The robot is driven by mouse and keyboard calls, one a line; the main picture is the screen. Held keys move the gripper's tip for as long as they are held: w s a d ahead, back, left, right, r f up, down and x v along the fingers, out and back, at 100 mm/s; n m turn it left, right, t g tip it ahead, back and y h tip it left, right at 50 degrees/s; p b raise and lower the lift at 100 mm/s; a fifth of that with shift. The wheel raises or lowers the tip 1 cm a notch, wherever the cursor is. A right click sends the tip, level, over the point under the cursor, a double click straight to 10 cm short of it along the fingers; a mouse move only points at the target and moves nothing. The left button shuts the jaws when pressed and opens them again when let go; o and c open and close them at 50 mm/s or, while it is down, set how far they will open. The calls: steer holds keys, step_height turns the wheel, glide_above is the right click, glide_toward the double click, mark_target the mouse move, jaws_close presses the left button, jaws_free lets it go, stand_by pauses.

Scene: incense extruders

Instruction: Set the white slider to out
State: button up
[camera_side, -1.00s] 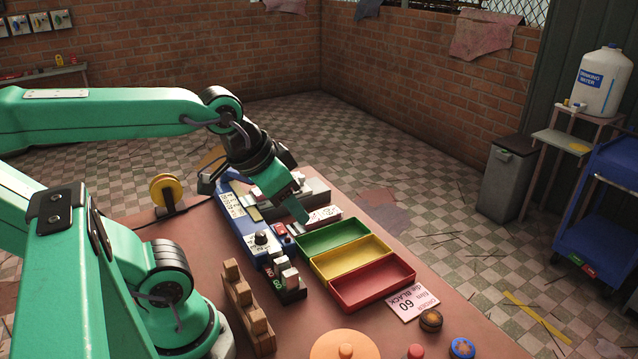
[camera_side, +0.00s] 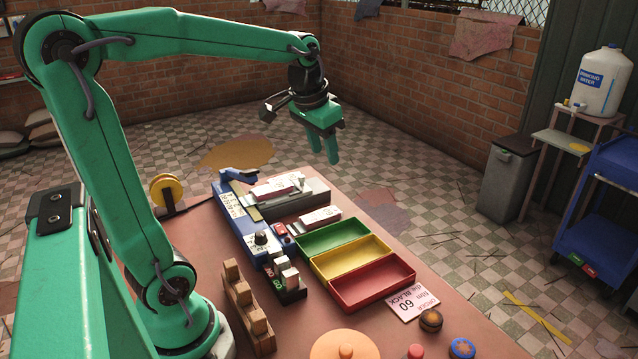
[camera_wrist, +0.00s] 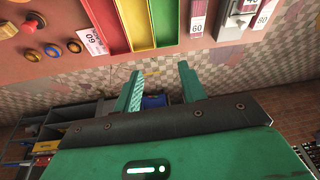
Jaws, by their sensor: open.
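My gripper (camera_side: 326,152) is raised in the air beyond the far end of the table, fingers down, apart and empty. It also shows in the wrist view (camera_wrist: 158,88), with floor tiles between its fingers. A grey fixture (camera_side: 313,193) at the table's far end carries a pale, white-and-pink piece (camera_side: 275,188). The fixture also shows at the top right of the wrist view (camera_wrist: 231,26). I cannot tell for sure which white part is the slider or how it is set. Nothing touches my gripper.
A blue device (camera_side: 233,213) with a black knob runs along the table. Green (camera_side: 322,233), yellow (camera_side: 350,257) and red (camera_side: 371,287) trays lie to its right. A card marked 60 (camera_side: 412,302) and a wooden rack (camera_side: 243,307) are nearer. The air around my gripper is clear.

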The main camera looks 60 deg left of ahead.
steer(key=w+a+f+n+g, duration=0.1)
steer(key=w+a+f, duration=0.1)
steer(key=w+a, duration=0.35)
steer(key=w+a+f+g, duration=0.1)
steer(key=w+a+f, duration=0.15)
steer(key=a, duration=0.55)
steer(key=g, duration=0.1)
glide_toward(302, 176)
steer(key=shift+w+a+n+h, duration=0.1)
steer(key=shift+n+h, duration=0.3)
steer(key=shift+a+f, duration=0.35)
steer(key=shift+a, duration=0.1)
steer(key=shift+f, duration=0.1)
steer(key=shift+f, duration=3.8)
jaws_close()
